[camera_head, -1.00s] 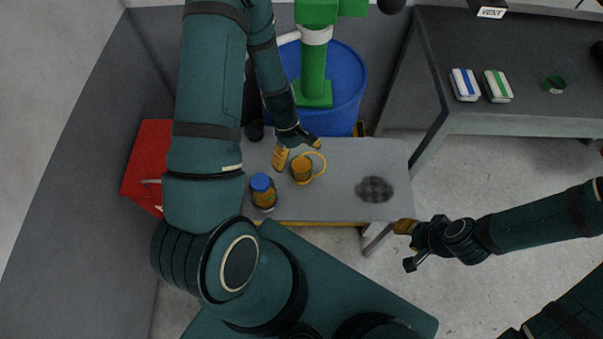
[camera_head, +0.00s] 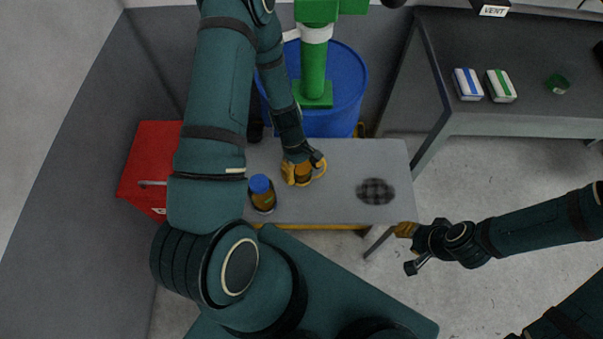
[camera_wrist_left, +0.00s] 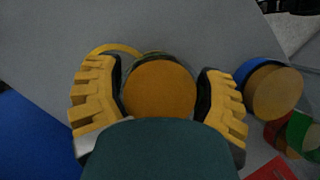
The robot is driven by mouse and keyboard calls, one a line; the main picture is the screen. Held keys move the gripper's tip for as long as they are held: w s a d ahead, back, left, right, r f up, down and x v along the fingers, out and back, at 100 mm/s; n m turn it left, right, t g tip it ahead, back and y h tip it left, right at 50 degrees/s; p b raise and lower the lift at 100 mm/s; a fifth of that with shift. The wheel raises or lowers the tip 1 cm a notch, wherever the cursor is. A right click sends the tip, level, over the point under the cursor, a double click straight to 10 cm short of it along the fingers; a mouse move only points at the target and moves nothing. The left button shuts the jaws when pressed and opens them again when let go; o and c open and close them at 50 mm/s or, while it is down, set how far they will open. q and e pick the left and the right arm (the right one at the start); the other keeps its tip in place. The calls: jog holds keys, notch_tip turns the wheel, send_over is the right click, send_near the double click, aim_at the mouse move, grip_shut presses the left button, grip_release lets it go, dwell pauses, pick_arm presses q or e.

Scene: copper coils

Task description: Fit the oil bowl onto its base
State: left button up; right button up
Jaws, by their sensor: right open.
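An amber round cup, likely the oil bowl (camera_head: 303,176), stands on the grey bench (camera_head: 340,208), with a yellow ring beside it. My left gripper (camera_head: 302,169) is down over the cup and partly hides it. In the left wrist view, the cup's round amber top (camera_wrist_left: 160,90) lies between the two yellow fingers, with a narrow gap at the right finger. The fingers are apart around it. Which thing is the base, I cannot tell. My right gripper (camera_head: 406,246) is open and empty, off the bench's front right corner.
An amber jar with a blue lid (camera_head: 261,185) stands left of the cup. A dark checked patch (camera_head: 375,191) lies on the bench at right. A blue barrel (camera_head: 345,85) with a green column (camera_head: 313,70) stands behind. A red box (camera_head: 150,160) is at left.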

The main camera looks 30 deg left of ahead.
pick_arm(q)
jog(key=shift+c, duration=1.3)
jog(key=shift+r, duration=0.15)
